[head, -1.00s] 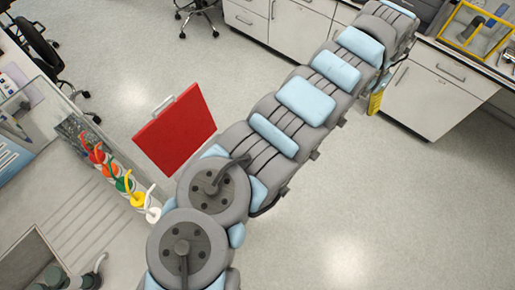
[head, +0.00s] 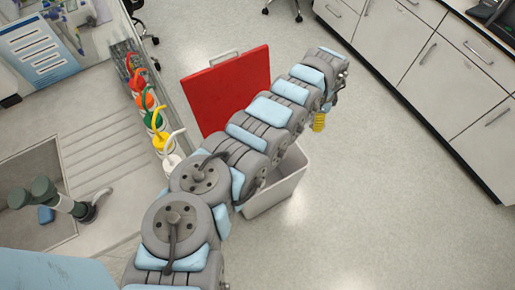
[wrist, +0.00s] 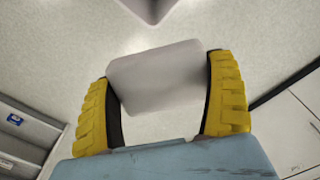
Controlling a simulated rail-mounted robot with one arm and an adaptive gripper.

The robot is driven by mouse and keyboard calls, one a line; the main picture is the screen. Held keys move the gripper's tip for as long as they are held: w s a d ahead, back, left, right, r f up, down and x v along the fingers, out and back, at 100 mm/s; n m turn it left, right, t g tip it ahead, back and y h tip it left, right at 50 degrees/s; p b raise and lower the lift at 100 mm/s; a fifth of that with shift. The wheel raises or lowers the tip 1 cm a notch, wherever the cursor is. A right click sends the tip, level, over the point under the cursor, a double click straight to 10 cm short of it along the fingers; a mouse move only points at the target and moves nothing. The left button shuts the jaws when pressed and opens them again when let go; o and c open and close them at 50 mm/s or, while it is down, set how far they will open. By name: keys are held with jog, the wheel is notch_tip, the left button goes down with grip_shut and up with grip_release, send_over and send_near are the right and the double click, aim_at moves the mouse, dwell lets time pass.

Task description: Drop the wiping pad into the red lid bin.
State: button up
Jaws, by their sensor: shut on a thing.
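The wiping pad (wrist: 158,76) is pale grey and shows between the yellow fingers of my gripper (wrist: 160,72) in the wrist view. My gripper is shut on it. In the head view my gripper (head: 319,122) shows small and yellow at the arm's far end, above the floor, and the pad cannot be made out there. The bin has a pale body (head: 278,188) and a red lid (head: 225,92) that stands open, upright. My arm hides part of the bin and its opening. My gripper appears up and to the right of the bin body.
A counter with a sink (head: 38,185) and colourful-topped wash bottles (head: 152,125) lies left of the bin. White drawer cabinets (head: 430,60) stand at the upper right. The floor (head: 390,200) between bin and cabinets is clear.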

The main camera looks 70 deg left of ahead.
jog(key=s+a+f+m+b, duration=0.1)
jog(key=s+a+f+b, duration=0.2)
jog(key=f, duration=0.6)
jog(key=s+a+f+b, duration=0.3)
jog(key=s+f+b, duration=0.5)
jog(key=f, duration=0.2)
jog(key=s+a+f+m+b, duration=0.1)
jog(key=s+a+f+b, duration=0.2)
jog(key=f, duration=0.6)
jog(key=s+b, duration=0.2)
jog(key=b, duration=0.1)
jog(key=shift+s+a+f+m, duration=0.3)
jog(key=shift+a+f, duration=0.05)
jog(key=o, duration=0.6)
jog(key=shift+r, duration=0.2)
jog(key=shift+r, duration=5.85)
